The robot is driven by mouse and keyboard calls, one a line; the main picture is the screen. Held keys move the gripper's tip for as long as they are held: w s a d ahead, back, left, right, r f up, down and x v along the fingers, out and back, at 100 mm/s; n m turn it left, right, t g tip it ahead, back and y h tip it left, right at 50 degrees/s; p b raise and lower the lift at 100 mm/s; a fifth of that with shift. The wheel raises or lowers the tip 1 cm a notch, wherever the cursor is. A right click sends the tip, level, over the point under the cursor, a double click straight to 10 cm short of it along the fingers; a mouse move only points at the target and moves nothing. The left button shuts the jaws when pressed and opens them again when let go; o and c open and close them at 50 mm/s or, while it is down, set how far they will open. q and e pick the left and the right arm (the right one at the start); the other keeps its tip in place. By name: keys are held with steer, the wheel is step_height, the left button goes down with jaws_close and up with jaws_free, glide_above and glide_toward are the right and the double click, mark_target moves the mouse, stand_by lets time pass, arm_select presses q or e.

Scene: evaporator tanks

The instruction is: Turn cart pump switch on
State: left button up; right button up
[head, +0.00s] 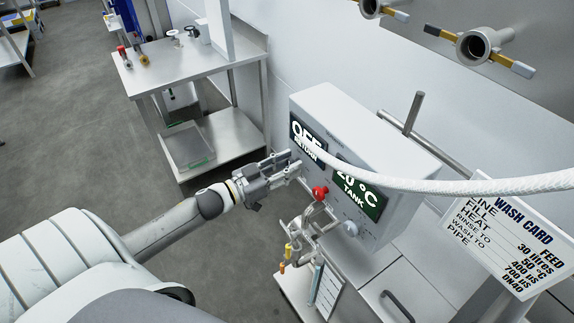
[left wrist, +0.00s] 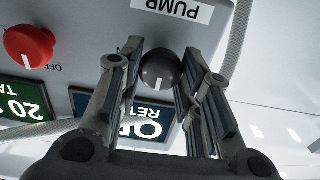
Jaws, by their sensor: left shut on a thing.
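The pump switch is a dark round knob (left wrist: 160,70) with a white mark, below an upside-down PUMP label (left wrist: 173,9) in the left wrist view. Its mark points down in that view. My left gripper (left wrist: 160,78) is shut on the knob, one finger on each side. In the head view my left gripper (head: 293,166) reaches the left side of the cart's control box (head: 345,108); the knob is hidden there. The return display (head: 308,143) reads OFF. My right gripper is not in view.
A red knob (head: 320,192) sits close to my left gripper; it also shows in the left wrist view (left wrist: 29,46). The tank display (head: 357,190) reads 20 °C. A white hose (head: 450,187) crosses before the box. A steel table (head: 190,68) stands behind at left.

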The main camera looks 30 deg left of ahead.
arm_select(q)
steer(key=shift+m, duration=0.5)
steer(key=m+b, duration=0.1)
steer(key=m, duration=0.7)
steer(key=m+b, duration=0.2)
steer(key=m, duration=0.6)
steer(key=shift+s+d+f+m, duration=0.1)
steer(key=shift+d+f+m, duration=0.1)
steer(key=shift+m, duration=0.5)
steer(key=o, duration=1)
steer(key=shift+s, duration=0.1)
